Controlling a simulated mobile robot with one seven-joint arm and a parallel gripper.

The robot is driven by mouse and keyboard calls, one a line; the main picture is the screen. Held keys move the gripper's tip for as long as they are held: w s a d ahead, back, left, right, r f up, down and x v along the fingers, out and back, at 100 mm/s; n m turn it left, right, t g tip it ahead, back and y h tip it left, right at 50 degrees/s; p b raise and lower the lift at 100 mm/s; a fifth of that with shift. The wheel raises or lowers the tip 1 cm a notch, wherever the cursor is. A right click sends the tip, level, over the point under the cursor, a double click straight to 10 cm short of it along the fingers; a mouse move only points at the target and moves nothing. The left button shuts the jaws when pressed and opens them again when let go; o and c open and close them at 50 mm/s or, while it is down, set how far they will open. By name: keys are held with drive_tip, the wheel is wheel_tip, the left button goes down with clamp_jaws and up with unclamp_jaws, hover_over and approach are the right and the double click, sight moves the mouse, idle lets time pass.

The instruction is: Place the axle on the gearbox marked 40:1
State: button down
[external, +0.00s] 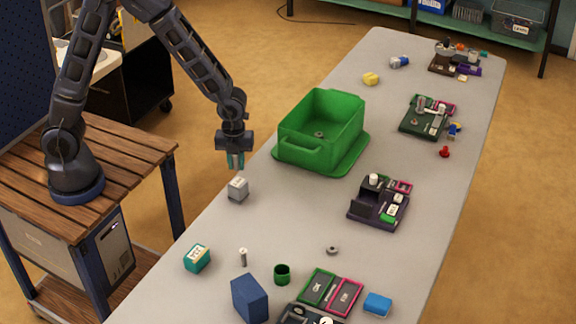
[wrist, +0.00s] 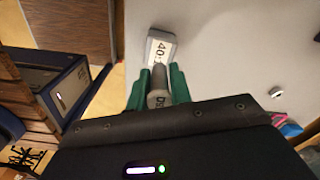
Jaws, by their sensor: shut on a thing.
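My gripper (external: 235,163) hangs near the left edge of the long table, just above a grey gearbox (external: 238,190). In the wrist view, the green fingers of my gripper (wrist: 155,83) are shut on a grey cylindrical axle (wrist: 159,88) with dark lettering on it. In the external view the fingertips are apart from the gearbox. I cannot tell whether the axle's lower end touches it.
A green bin (external: 320,130) stands right of my gripper. A dark parts tray (external: 376,211) lies at right.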

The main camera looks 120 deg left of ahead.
sight(237, 170)
drive_tip(key=shift+f, duration=2.25)
drive_tip(key=c, duration=1.3)
unclamp_jaws()
drive_tip(key=shift+f, duration=0.15)
drive_tip(key=shift+o, duration=0.2)
wheel_tip(237, 170, up, 12)
drive_tip(key=shift+r, duration=0.25)
